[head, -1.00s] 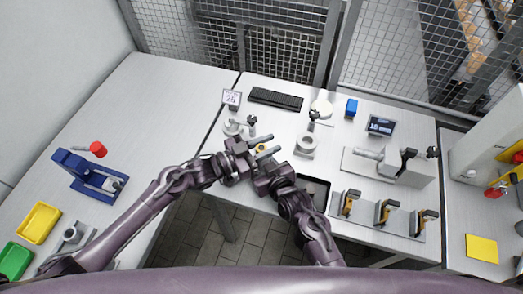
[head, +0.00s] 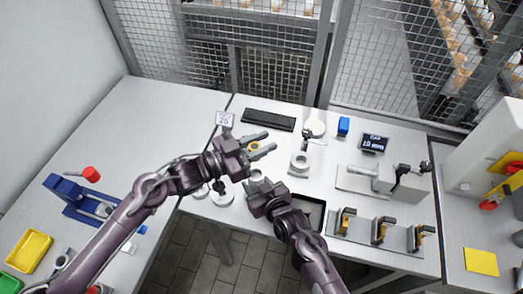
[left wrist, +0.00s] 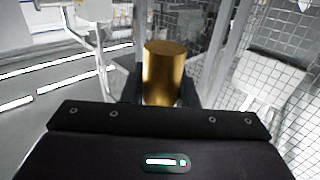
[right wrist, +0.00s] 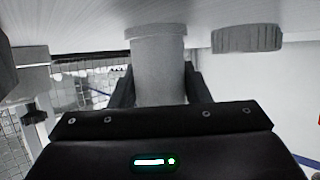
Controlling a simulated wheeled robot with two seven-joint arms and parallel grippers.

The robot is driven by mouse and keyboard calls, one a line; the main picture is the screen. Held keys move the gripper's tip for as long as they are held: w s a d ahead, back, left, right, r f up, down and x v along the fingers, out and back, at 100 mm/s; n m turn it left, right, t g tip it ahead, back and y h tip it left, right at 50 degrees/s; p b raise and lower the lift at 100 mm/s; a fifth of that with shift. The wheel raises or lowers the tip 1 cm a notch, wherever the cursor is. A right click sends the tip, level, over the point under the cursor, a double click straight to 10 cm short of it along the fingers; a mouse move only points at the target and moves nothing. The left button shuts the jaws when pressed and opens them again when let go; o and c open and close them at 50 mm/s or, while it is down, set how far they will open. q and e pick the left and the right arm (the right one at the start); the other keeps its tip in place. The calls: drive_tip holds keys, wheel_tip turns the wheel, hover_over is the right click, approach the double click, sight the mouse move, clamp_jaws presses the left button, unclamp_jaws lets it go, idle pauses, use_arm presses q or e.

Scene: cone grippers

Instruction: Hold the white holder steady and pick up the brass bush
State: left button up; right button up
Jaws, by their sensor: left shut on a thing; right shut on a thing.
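The brass bush (left wrist: 164,72) is a plain gold cylinder standing between the fingers of my left gripper (left wrist: 161,92) in the left wrist view. My left gripper (head: 262,146) is shut on it. In the head view only a small gold part of the bush (head: 254,146) shows. The white holder (right wrist: 158,65) is a pale upright cylinder with a wider rim, between the fingers of my right gripper (right wrist: 158,88), which is shut on it. In the head view the holder (head: 256,175) shows partly at the right gripper's fingertips, below and apart from the bush.
A round grey-white base with a dark knob (head: 221,190) stands left of my right gripper.

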drive_tip(key=o, duration=1.1)
drive_tip(key=shift+s, duration=0.1)
drive_tip(key=v, duration=1.2)
drive_tip(key=shift+d, duration=0.1)
drive_tip(key=shift+f, duration=0.1)
